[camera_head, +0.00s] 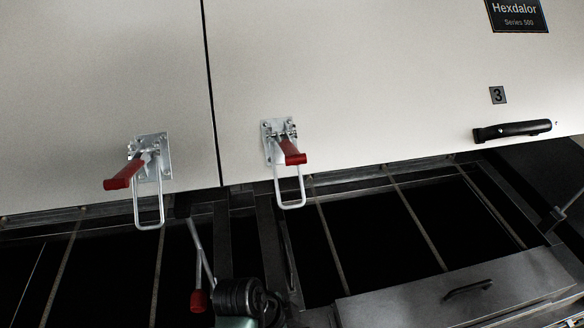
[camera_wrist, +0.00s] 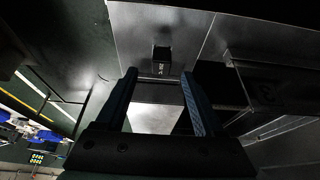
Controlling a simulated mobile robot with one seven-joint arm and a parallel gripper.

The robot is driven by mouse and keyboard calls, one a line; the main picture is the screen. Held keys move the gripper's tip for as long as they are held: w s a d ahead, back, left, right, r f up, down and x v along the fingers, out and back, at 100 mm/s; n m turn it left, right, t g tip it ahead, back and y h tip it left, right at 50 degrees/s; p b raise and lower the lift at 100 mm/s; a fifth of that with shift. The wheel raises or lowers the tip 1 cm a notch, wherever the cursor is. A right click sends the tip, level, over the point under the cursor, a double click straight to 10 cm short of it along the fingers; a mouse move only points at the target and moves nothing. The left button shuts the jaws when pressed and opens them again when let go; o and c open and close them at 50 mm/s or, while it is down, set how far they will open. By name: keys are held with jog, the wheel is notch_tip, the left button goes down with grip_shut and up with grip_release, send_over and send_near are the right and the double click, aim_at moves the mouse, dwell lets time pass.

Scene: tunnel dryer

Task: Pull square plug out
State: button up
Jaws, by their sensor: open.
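A small black block (camera_wrist: 162,60) with light lettering sits on a grey metal panel in the wrist view. It looks like the square plug, but its exact shape is hard to tell. My gripper (camera_wrist: 159,80) is open in the wrist view, with one dark blue finger on each side below the block. The block appears in line with the gap between the fingertips.
Two toggle latches with red grips, left (camera_head: 122,178) and right (camera_head: 292,153), hang on pale panels in the head view. A black handle (camera_head: 512,130) is at the right. A dark frame with bars lies below. A ledge (camera_wrist: 270,68) juts out right of the gripper in the wrist view.

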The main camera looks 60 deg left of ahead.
jog(key=shift+x, duration=2.5)
grip_shut()
